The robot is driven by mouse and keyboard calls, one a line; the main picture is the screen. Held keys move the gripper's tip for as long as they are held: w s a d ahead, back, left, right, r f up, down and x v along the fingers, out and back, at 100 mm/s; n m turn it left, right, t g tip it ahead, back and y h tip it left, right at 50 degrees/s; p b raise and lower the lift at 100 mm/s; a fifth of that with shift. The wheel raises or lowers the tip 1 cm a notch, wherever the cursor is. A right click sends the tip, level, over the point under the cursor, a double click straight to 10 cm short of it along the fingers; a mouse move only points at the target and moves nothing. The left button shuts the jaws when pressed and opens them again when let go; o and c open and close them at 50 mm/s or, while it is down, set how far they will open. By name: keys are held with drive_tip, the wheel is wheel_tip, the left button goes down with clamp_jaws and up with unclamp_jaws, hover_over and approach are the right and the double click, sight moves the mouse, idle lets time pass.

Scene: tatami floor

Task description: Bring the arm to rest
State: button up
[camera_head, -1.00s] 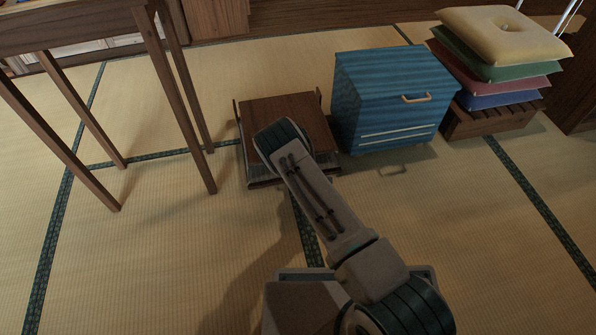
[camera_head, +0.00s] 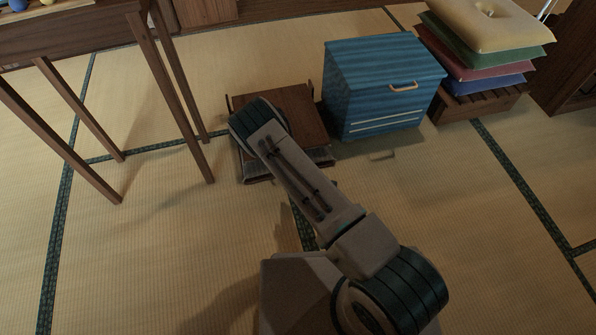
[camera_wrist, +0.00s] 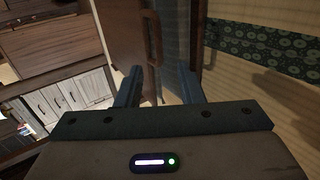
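My arm (camera_head: 305,185) reaches from the bottom right up and left in the head view, its rounded joint in front of a low brown wooden piece. My gripper is hidden in that view. In the wrist view my gripper (camera_wrist: 160,88) has its two fingers apart, with nothing held between them. A brown wooden panel with a curved handle (camera_wrist: 152,38) shows beyond the fingers. I cannot tell whether a finger touches it.
A tall wooden table (camera_head: 75,37) stands at the left. The low brown wooden piece (camera_head: 298,112) is beside a blue chest (camera_head: 383,85). Stacked cushions (camera_head: 487,45) lie on a slatted wooden stand (camera_head: 480,102) at the right. Tatami floor (camera_head: 480,240) is clear at lower right.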

idle(0.4)
drive_tip(key=w+d+r+m+g+h+p, duration=0.2)
drive_tip(key=r+m+p, duration=0.55)
drive_tip(key=r, duration=1.55)
drive_tip(key=s+d+r+m+g+p, duration=0.1)
drive_tip(key=d+r+m+g+p, duration=0.3)
drive_tip(key=r+p, duration=1.35)
drive_tip(key=s+d+r+m+p, duration=0.2)
drive_tip(key=s+r, duration=0.6)
drive_tip(key=r, duration=0.6)
drive_tip(key=s+d+r+m+g+p, duration=0.1)
drive_tip(key=s+r+m+p, duration=0.3)
drive_tip(key=s+r, duration=0.5)
drive_tip(key=s+d+r+m+g+p, duration=0.1)
drive_tip(key=s+d+r+m+p, duration=0.2)
drive_tip(key=s+r, duration=0.6)
wheel_tip(320, 180, up, 11)
drive_tip(key=shift+d+h+p, duration=0.25)
drive_tip(key=shift+h+p, duration=0.05)
drive_tip(key=shift+p, duration=0.75)
